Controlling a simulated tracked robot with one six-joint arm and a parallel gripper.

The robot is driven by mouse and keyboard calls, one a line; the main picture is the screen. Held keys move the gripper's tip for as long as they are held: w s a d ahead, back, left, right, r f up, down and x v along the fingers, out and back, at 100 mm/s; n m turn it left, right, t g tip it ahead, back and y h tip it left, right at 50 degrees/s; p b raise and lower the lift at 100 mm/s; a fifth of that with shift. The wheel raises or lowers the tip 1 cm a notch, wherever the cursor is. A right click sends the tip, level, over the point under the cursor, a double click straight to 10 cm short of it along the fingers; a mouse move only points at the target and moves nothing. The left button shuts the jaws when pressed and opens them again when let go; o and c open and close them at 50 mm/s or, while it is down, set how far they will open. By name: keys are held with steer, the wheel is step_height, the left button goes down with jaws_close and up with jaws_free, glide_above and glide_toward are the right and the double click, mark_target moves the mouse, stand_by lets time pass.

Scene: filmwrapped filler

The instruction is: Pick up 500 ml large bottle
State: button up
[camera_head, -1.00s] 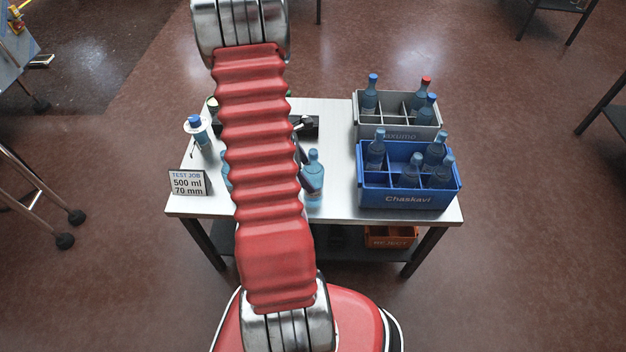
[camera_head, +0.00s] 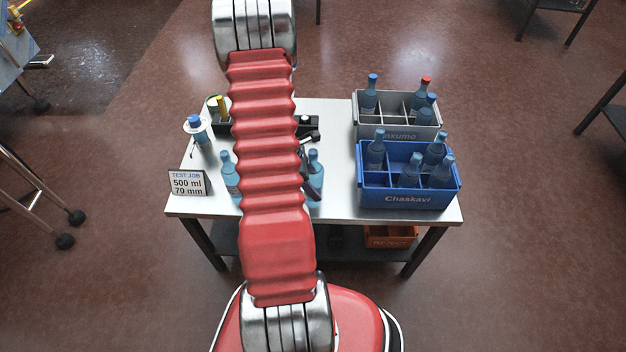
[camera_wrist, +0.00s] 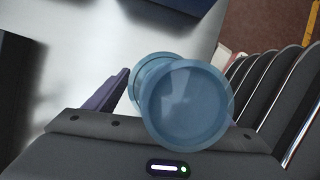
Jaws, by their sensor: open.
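A blue capped bottle (camera_head: 314,158) stands upright near the table's front middle, partly hidden by my gripper and arm. In the wrist view a blue bottle (camera_wrist: 186,105) is seen from its cap end, between my fingers. My gripper (camera_wrist: 170,92) is open around it; the left finger shows, the right one is mostly hidden behind the bottle. In the head view my gripper (camera_head: 310,178) shows only as dark parts beside the front bottle. A second blue bottle (camera_head: 228,178) stands left of my arm. I cannot tell from size which bottle is 500 ml.
A sign (camera_head: 188,183) reads "500 ml 70 mm". A bottle with a white collar (camera_head: 203,140) stands behind it. A blue crate (camera_head: 408,201) and a grey crate (camera_head: 398,132) hold bottles at right. A dark holder (camera_head: 306,125) lies at the back. An orange bin (camera_head: 390,238) sits below.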

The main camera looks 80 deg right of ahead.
mark_target(309, 156)
steer(key=shift+s+f, duration=0.1)
steer(key=shift+f, duration=0.1)
steer(key=shift+c, duration=0.5)
steer(key=c, duration=1)
steer(key=shift+r, duration=0.2)
step_height(309, 156, up, 10)
steer(key=shift+f, duration=0.15)
stand_by(0.6)
